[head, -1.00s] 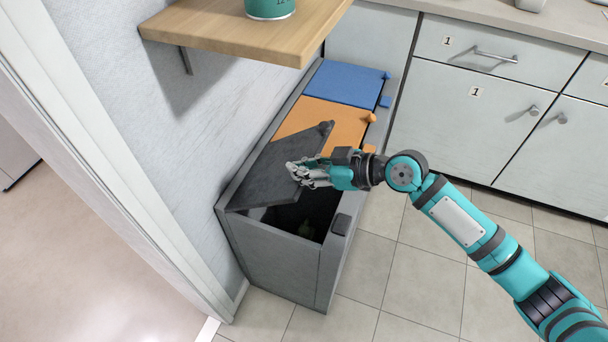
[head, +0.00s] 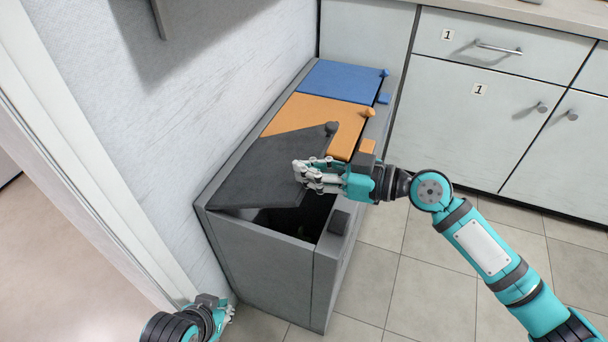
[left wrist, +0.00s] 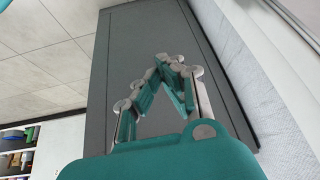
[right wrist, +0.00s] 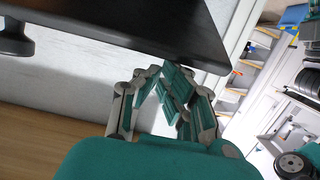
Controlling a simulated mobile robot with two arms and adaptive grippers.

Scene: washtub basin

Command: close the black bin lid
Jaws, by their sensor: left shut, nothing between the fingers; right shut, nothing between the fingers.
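The black lid (head: 268,172) is the front lid of the grey bin cabinet (head: 262,248) in the head view. It is tilted partly open, with a dark gap below its edge over the compartment. My right gripper (head: 300,170) is shut and empty at the lid's free edge; whether it touches is unclear. In the right wrist view the lid (right wrist: 130,25) is just above the right fingertips (right wrist: 165,72), with its knob (right wrist: 15,40) at left. My left gripper (head: 230,308) is shut and empty, low beside the cabinet's front end. The left wrist view shows a grey cabinet panel (left wrist: 130,45) behind its fingers.
The orange lid (head: 322,118) and blue lid (head: 342,82) lie closed farther back on the cabinet. The wall (head: 215,80) runs close along the left, with a shelf bracket (head: 160,15) above. White drawers (head: 490,100) stand at the back right. Tiled floor (head: 385,290) is free at right.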

